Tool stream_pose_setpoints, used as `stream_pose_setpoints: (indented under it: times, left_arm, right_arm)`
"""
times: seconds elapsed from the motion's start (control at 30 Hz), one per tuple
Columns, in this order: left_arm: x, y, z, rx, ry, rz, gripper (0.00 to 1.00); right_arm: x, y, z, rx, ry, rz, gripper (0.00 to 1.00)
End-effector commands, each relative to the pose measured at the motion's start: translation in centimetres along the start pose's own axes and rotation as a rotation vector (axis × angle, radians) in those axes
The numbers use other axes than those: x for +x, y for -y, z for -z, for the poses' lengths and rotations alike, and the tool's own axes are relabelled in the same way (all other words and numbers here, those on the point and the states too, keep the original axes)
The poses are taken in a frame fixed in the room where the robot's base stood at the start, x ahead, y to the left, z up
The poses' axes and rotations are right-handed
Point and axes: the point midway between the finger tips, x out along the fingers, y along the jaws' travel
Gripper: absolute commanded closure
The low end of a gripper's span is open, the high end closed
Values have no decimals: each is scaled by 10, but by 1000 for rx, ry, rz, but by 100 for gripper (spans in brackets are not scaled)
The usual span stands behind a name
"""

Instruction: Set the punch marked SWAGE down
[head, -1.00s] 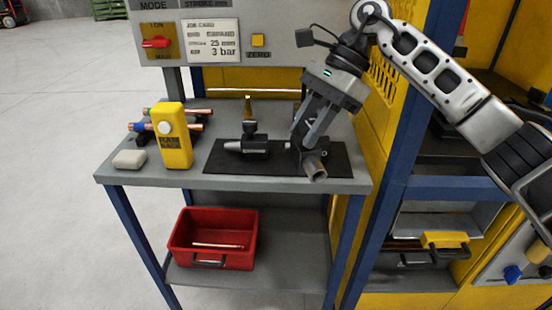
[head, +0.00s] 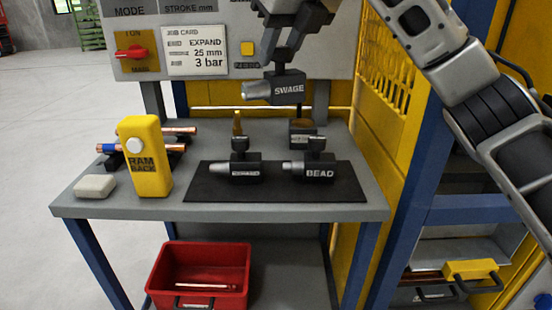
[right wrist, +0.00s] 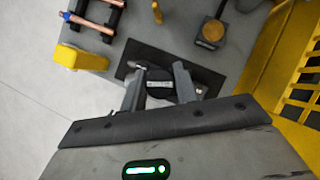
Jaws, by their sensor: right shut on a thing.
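My right gripper (head: 288,62) is shut on the dark punch marked SWAGE (head: 275,90). It holds the punch roughly level in the air, its grey nose to the left, in front of the panel's lower edge. Below lies a black mat (head: 270,190) on the grey bench. The punch marked BEAD (head: 310,170) lies on the mat's right part, and another punch (head: 238,170), its label too small to read, on its left part. In the right wrist view a dark punch shows between the fingers (right wrist: 157,88), with the mat (right wrist: 203,80) beyond. My left gripper is out of view.
A yellow RAM BACK block (head: 146,165) and a pale block (head: 95,186) stand at the bench's left, by copper tubes (head: 115,147) on a rack. A brass-topped piece (head: 303,130) stands behind the mat. A red bin (head: 200,270) is below. A yellow grille (head: 385,75) rises at right.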

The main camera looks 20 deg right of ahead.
Motion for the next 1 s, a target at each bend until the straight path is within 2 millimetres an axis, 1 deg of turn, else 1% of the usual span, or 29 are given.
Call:
stream_pose_setpoints:
  times: [0.03,0.1,0.3,0.4,0.5,0.77,0.9,1.0]
  left_arm:
    - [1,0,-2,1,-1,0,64]
    - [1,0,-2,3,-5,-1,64]
    - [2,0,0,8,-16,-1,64]
    - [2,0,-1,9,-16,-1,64]
    - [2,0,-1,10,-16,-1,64]
    - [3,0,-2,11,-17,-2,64]
    - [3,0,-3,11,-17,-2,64]
    - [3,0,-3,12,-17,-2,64]
  right_arm:
    - [12,0,8,-1,0,-3,100]
    - [27,0,18,-2,1,-4,100]
    - [67,0,43,-2,0,-4,100]
    - [83,0,53,-3,2,-5,100]
    - [93,0,60,-3,3,-5,100]
    - [106,0,68,-3,4,-4,100]
    - [123,0,79,-3,2,-5,100]
    - [131,0,84,-3,3,-5,100]
